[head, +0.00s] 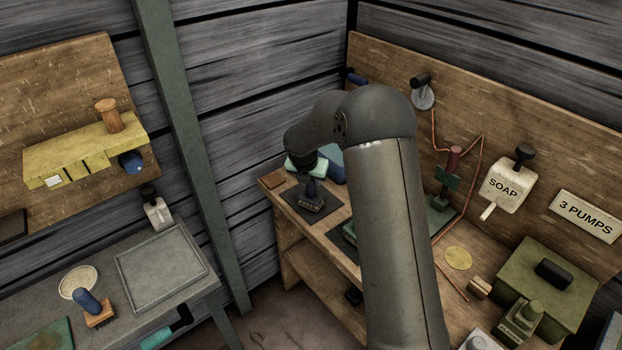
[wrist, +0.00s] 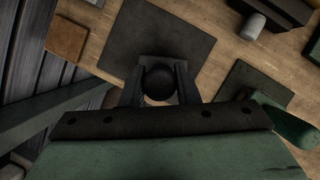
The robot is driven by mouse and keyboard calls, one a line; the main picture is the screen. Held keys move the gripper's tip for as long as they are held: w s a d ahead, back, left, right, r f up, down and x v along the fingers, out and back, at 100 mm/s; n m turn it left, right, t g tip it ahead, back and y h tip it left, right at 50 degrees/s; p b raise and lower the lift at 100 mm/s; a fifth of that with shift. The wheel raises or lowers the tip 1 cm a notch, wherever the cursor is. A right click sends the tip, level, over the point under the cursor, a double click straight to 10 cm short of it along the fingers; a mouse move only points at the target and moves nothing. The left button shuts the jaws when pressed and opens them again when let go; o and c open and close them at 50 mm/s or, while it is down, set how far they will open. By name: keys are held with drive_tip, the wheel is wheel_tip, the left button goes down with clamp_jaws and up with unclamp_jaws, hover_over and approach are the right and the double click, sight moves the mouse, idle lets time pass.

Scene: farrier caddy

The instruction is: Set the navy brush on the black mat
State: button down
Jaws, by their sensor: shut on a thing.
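The navy brush (head: 312,188) is upright in my gripper (head: 309,172), its handle between the fingers and its base lower down. In the wrist view, the brush's round dark handle end (wrist: 158,82) sits between the two fingers of my gripper (wrist: 160,88). The black mat (head: 294,198) lies on the wooden bench at the back left. The brush appears over the mat in the head view; I cannot tell whether its base touches the mat. The mat (wrist: 150,30) also shows beyond the brush in the wrist view, its near part hidden by my gripper.
A small brown block (head: 272,180) lies left of the mat. A second dark mat (wrist: 250,85) is to the right, with a green object (wrist: 285,124) beside it. Another blue-handled brush (head: 90,303) stands on the grey left bench. A soap dispenser (head: 505,186) hangs on the right backboard.

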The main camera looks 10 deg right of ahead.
drive_tip(key=shift+f+b, duration=0.3)
drive_tip(key=shift+f, duration=0.2)
drive_tip(key=c, duration=1)
unclamp_jaws()
drive_tip(key=b+v, duration=0.1)
drive_tip(key=v, duration=1.6)
drive_tip(key=shift+s+a+r, duration=0.1)
drive_tip(key=shift+a+r, duration=0.05)
